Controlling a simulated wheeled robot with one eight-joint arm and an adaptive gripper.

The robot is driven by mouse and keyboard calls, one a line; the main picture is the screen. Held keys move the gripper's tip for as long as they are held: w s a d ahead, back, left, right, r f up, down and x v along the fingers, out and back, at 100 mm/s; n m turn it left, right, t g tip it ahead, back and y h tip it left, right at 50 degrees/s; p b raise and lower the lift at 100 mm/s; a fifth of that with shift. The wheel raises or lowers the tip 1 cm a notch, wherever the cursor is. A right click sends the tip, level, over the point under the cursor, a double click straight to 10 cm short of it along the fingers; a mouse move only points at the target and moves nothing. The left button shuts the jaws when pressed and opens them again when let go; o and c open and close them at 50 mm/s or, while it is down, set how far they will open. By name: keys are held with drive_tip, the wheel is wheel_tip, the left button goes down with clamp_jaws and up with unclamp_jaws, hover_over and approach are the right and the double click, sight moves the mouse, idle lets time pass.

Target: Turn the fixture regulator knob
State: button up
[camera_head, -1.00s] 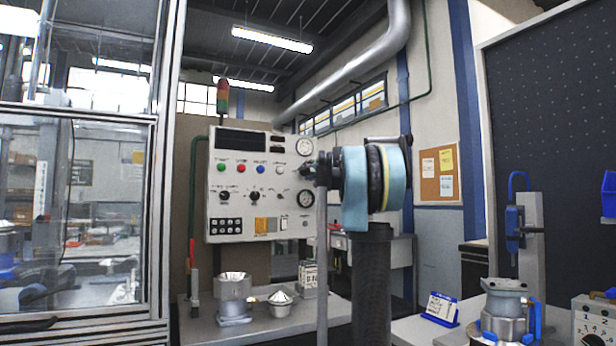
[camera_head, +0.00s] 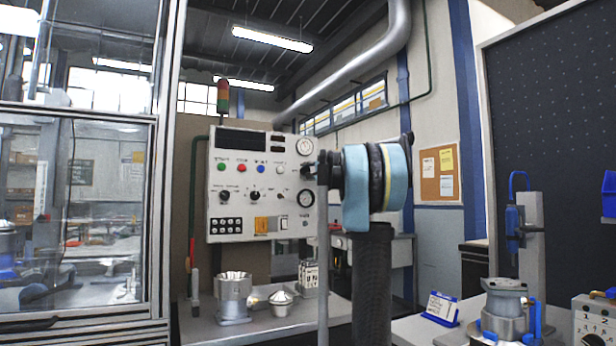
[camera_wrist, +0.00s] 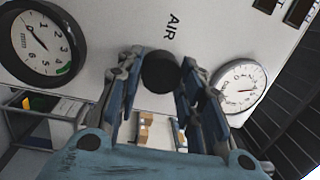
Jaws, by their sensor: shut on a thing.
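The regulator knob (camera_wrist: 160,70) is round and black, under the letters AIR on a pale panel. In the wrist view it sits between the two fingertips of my gripper (camera_wrist: 158,84), which is shut on it. In the head view my gripper (camera_head: 312,171) is at the right edge of the control panel (camera_head: 232,190), between the upper gauge (camera_head: 304,148) and the lower gauge (camera_head: 306,198). There the gripper hides the knob. The wrist view shows one gauge (camera_wrist: 40,45) to the left of the knob and another gauge (camera_wrist: 238,88) to its right.
A grey bench (camera_head: 262,322) below the panel holds a metal housing (camera_head: 233,298) and a small cone-shaped part (camera_head: 281,302). A glazed enclosure (camera_head: 100,200) stands at left. A second fixture (camera_head: 505,310) stands at lower right.

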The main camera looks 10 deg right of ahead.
drive_tip(key=shift+a+f+m+t+h, duration=0.15)
drive_tip(key=shift+m+h, duration=0.1)
drive_tip(key=shift+m, duration=1.45)
drive_tip(key=shift+d+m+t+h, duration=0.1)
drive_tip(key=shift+m+h, duration=0.1)
drive_tip(key=shift+m, duration=1.5)
drive_tip(key=shift+a+f+m+t+h, duration=0.15)
drive_tip(key=shift+m+h, duration=0.1)
drive_tip(key=shift+m, duration=1.45)
drive_tip(key=shift+d, duration=0.1)
drive_tip(key=shift+r, duration=0.1)
drive_tip(key=o, duration=1.1)
drive_tip(key=shift+c, duration=0.2)
drive_tip(key=shift+s, duration=0.1)
drive_tip(key=v, duration=1.1)
drive_tip(key=shift+s, duration=0.3)
drive_tip(key=shift+d, duration=0.2)
